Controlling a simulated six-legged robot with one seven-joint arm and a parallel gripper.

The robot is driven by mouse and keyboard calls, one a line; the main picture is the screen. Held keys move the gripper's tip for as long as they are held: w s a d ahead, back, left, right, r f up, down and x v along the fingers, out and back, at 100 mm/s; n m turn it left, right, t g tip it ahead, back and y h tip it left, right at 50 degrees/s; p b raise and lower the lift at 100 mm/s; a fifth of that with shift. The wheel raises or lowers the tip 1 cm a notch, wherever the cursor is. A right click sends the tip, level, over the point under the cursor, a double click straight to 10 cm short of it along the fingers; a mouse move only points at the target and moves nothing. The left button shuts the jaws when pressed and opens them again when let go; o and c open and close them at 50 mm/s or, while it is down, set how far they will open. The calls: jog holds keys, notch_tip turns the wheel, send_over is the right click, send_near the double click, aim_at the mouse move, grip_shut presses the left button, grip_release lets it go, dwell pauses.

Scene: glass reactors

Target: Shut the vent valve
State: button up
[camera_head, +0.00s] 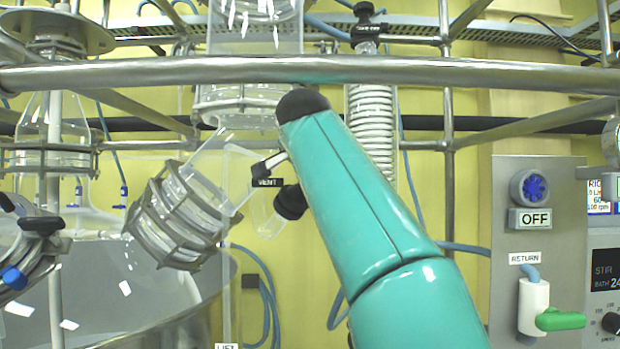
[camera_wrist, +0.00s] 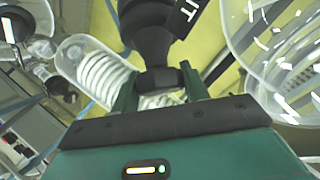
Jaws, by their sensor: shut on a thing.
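The vent valve, marked by a black VENT label (camera_head: 267,182), sits on the glassware left of my teal arm in the head view. A black cap (camera_head: 290,202) shows just below and right of the label. In the wrist view my gripper (camera_wrist: 158,90) has its two green fingers on either side of the black vent valve handle (camera_wrist: 160,78) and is shut on it. The black valve body (camera_wrist: 152,30) rises behind the handle, with part of the label beside it. In the head view my arm hides the gripper's fingers, and the handle's exact angle is unclear.
A steel rail (camera_head: 180,73) crosses in front of the glassware. A tilted caged glass vessel (camera_head: 180,215) is close at left, and a coiled glass condenser (camera_head: 373,125) stands behind my arm. A grey panel (camera_head: 540,255) with an OFF label and green-handled RETURN valve is at right.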

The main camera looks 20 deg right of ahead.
jog(key=o, duration=1)
jog(key=shift+a+f, duration=0.1)
jog(key=shift+a, duration=0.05)
jog(key=shift+c, duration=0.2)
jog(key=shift+o, duration=0.2)
jog(key=shift+d+n, duration=0.2)
jog(key=shift+n, duration=0.1)
